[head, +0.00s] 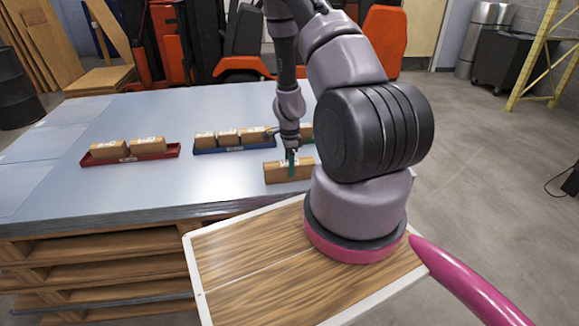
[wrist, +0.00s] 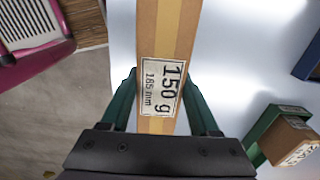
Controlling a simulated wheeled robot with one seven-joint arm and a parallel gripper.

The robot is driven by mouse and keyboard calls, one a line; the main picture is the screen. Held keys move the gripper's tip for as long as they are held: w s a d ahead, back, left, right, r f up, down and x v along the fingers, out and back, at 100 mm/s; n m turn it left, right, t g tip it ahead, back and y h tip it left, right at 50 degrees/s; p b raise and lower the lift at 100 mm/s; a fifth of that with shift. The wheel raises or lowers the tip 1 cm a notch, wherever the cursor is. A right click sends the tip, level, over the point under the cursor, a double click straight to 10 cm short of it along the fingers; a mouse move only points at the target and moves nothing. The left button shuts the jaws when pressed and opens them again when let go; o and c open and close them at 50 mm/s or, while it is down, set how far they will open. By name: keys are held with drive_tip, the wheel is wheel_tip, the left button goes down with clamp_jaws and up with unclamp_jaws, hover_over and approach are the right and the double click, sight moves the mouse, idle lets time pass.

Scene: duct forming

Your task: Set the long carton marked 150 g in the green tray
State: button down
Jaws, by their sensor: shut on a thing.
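The long brown carton (head: 278,174) is near the front edge of the metal table. My gripper (wrist: 160,100) is shut across the carton, with a green finger on each side at the label. Whether the carton touches the table is unclear. The green tray (wrist: 262,130) is at the lower right of the wrist view, apart from the held carton. A shorter brown carton (wrist: 288,141) sits in it. In the head view my arm hides most of that tray.
A red tray (head: 168,153) with two cartons stands at left on the metal table (head: 110,186). A blue tray (head: 233,149) with several cartons stands in the middle, behind the held carton. The tabletop between the red tray and the held carton is clear.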

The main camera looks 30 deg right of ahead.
wheel_tip(320, 180, up, 9)
idle(0.7)
